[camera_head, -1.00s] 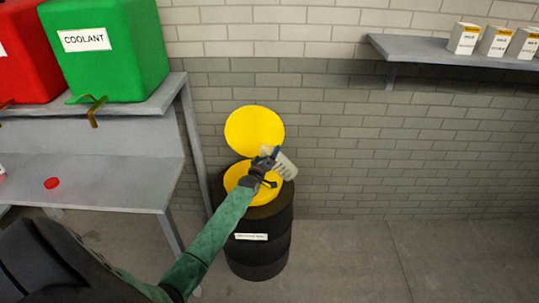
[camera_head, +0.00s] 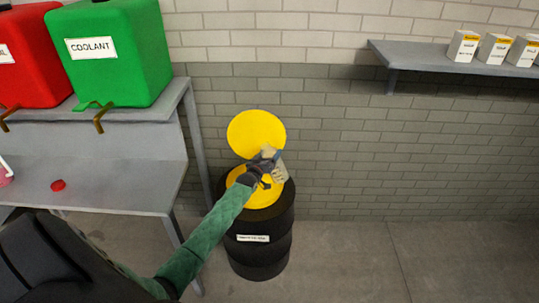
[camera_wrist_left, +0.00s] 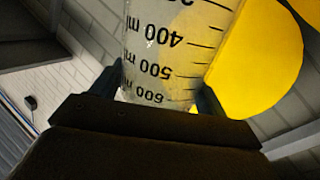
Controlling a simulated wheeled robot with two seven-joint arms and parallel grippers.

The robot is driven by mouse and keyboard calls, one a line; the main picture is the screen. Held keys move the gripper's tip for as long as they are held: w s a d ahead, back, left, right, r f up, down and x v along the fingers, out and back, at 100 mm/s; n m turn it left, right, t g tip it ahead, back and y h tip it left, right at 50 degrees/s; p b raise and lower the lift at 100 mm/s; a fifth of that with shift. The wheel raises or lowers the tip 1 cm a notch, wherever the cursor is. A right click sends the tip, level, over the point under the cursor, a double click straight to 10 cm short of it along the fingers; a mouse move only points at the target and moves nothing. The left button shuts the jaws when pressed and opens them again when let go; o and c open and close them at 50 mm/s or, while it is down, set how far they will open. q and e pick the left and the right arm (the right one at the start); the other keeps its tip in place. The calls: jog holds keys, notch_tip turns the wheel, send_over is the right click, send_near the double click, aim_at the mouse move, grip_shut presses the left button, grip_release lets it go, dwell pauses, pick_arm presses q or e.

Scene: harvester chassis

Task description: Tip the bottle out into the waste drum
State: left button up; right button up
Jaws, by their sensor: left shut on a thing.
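My left gripper (camera_head: 268,168) is over the waste drum, shut on a clear bottle (camera_head: 280,171). The bottle has millilitre marks and shows upside down in the left wrist view (camera_wrist_left: 168,50), between the two fingers. In the head view it is tilted, and its lower end lies in front of the drum's top. I cannot tell whether liquid is in it. The black waste drum (camera_head: 262,252) stands on the floor against the wall. Its yellow funnel top (camera_head: 240,178) is partly hidden by my gripper, and its round yellow lid (camera_head: 256,131) stands raised behind. My right gripper is not in view.
A wall shelf (camera_head: 450,65) at right holds small boxes. The floor right of the drum is clear.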

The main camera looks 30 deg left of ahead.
pick_arm(q)
jog(key=shift+s+a+f+m+g+p, duration=0.2)
jog(key=shift+a+m+p, duration=0.25)
jog(key=shift+m, duration=0.75)
jog(key=shift+s+a+m+g+p, duration=0.1)
jog(key=shift+a+m+g+p, duration=0.3)
jog(key=shift+m, duration=0.8)
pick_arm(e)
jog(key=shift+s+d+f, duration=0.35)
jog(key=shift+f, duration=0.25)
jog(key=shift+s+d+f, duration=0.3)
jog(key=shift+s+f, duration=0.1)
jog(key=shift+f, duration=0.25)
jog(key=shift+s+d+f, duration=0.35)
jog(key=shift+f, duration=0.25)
